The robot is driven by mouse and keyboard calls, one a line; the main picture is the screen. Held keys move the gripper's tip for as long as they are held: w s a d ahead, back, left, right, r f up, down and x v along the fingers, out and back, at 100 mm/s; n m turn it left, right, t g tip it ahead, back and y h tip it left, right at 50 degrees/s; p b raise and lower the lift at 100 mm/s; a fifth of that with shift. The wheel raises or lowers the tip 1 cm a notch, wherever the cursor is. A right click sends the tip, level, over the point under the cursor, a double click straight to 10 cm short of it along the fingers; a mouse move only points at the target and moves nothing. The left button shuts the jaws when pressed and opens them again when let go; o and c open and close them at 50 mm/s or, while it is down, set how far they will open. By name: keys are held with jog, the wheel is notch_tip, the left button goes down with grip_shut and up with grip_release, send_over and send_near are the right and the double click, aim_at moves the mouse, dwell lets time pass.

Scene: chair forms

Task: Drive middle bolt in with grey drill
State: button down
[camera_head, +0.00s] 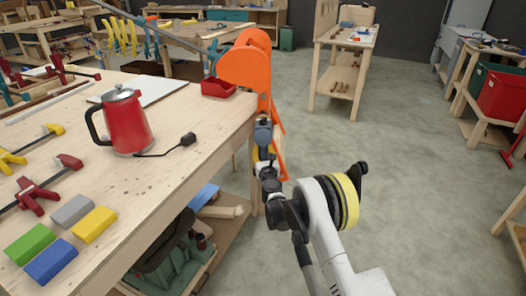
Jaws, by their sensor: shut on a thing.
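My gripper (266,158) is at the right end of the workbench, beside the orange chair form (245,66). It is shut on a small grey tool (263,131), which looks like the grey drill. The drill is upright in the picture, close to the lower part of the orange form. I cannot tell whether its tip touches the form. My wrist and arm hide part of the area below. The middle bolt cannot be made out in this view.
The workbench (190,165) holds a red kettle (126,122) with a black cord, a red tray (217,87), clamps and coloured blocks (93,224). A shelf below holds more items. Open floor (380,150) lies to the right, with a wooden rack (345,40) behind.

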jog(key=shift+w, duration=0.45)
dwell(0.7)
jog(key=shift+s, duration=0.1)
jog(key=shift+s+d, duration=0.15)
jog(key=shift+s, duration=2.75)
